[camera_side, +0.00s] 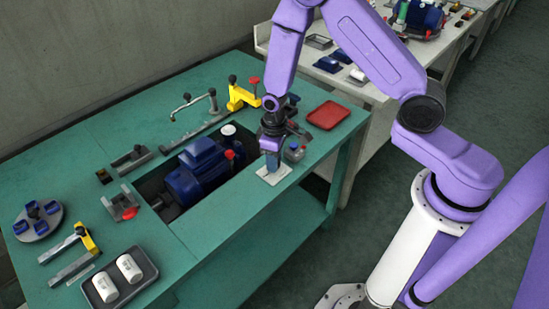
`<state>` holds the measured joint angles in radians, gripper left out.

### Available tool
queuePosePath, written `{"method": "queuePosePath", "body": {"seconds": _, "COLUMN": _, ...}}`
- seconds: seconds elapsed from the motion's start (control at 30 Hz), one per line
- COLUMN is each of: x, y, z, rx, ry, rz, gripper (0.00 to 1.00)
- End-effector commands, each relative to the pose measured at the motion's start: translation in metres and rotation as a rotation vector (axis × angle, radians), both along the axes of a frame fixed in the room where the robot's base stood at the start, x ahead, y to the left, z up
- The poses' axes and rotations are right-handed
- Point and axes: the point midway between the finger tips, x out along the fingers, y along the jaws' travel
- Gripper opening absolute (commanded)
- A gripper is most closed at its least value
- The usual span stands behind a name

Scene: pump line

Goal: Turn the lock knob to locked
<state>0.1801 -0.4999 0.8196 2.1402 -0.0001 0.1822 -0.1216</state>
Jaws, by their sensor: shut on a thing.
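My gripper (272,164) points straight down at the front edge of the green bench, right of the blue motor. Its fingers are shut right above a pale square plate (270,178). What they hold, seemingly the lock knob, is hidden between the fingers and too small to make out. Which way the knob is turned cannot be seen.
The blue motor (196,172) sits in a recess left of my gripper. A red tray (328,115) and a small jar (294,152) are to the right. Yellow clamps (240,97), grey brackets and a black tray (148,264) with white cylinders lie around the bench (215,222).

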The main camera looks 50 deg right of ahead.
Motion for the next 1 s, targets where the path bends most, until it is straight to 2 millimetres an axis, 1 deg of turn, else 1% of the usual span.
{"method": "queuePosePath", "body": {"seconds": 0.2, "x": 0.0009, "y": 0.0009, "z": 0.0006, "rx": 0.001, "ry": -0.004, "rz": 0.168, "gripper": 0.05}}
{"method": "queuePosePath", "body": {"seconds": 0.4, "x": 0.0010, "y": 0.0009, "z": 0.0006, "rx": 0.001, "ry": -0.004, "rz": 0.278, "gripper": 0.05}}
{"method": "queuePosePath", "body": {"seconds": 0.63, "x": 0.0010, "y": 0.0010, "z": 0.0007, "rx": 0.001, "ry": -0.004, "rz": 0.344, "gripper": 0.05}}
{"method": "queuePosePath", "body": {"seconds": 1.0, "x": 0.0010, "y": 0.0011, "z": 0.0007, "rx": 0.001, "ry": -0.004, "rz": 0.364, "gripper": 0.05}}
